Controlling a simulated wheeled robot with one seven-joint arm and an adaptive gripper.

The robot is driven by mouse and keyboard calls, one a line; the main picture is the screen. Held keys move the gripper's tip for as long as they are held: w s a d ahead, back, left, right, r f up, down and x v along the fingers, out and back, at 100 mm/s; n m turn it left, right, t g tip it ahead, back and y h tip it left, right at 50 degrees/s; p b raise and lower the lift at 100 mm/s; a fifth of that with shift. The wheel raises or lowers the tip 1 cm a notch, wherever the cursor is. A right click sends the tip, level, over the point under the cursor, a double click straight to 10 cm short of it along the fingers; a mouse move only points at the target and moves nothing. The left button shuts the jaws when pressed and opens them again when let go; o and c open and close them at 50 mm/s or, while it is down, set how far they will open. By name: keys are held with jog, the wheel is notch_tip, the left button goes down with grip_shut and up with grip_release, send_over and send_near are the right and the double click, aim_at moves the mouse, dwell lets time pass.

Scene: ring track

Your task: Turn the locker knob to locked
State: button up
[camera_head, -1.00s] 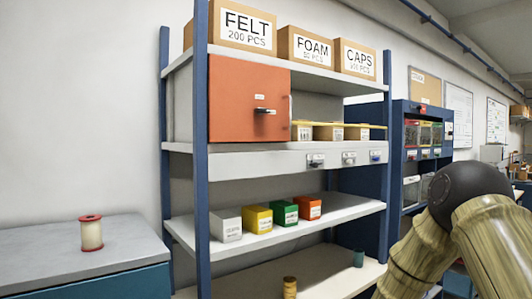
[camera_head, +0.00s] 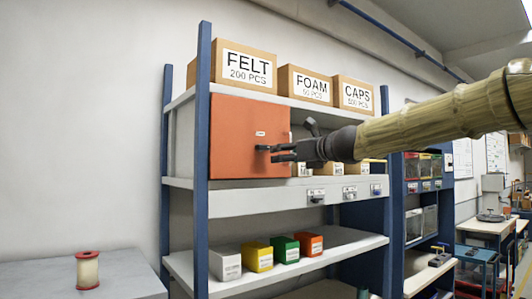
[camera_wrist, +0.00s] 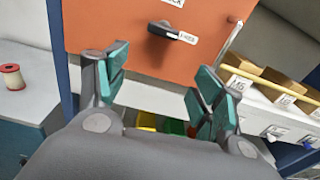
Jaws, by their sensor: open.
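The orange locker (camera_head: 235,135) stands on the upper part of the shelf rack. Its door carries a dark knob (camera_wrist: 168,32), which shows near the top middle of the wrist view with a small white label at its right. A larger label above it is cut off by the picture edge. My gripper (camera_head: 272,152) reaches in from the right in the head view and partly hides the knob. In the wrist view my gripper (camera_wrist: 158,82) is open and empty, its teal fingertips apart, with the knob beyond and above the gap. I see no contact with the knob.
Cardboard boxes (camera_head: 305,85) stand on the top shelf. Small bins (camera_wrist: 270,85) sit right of the locker, above a strip with several switches (camera_head: 349,192). Coloured boxes (camera_head: 285,248) are on the lower shelf. A blue post (camera_head: 202,160) runs at the locker's left.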

aim_at(266, 146)
jog(key=shift+y, duration=0.3)
jog(key=w+a+r+p, duration=0.1)
jog(key=w+a, duration=0.1)
jog(key=w+a+r+p, duration=0.1)
jog(key=w+a, duration=0.1)
jog(key=w, duration=0.1)
jog(key=w+a+r+p, duration=0.1)
jog(key=w+a, duration=0.1)
jog(key=w, duration=0.1)
jog(key=shift+a+p, duration=0.15)
jog(key=shift+p, duration=0.15)
jog(key=c, duration=1)
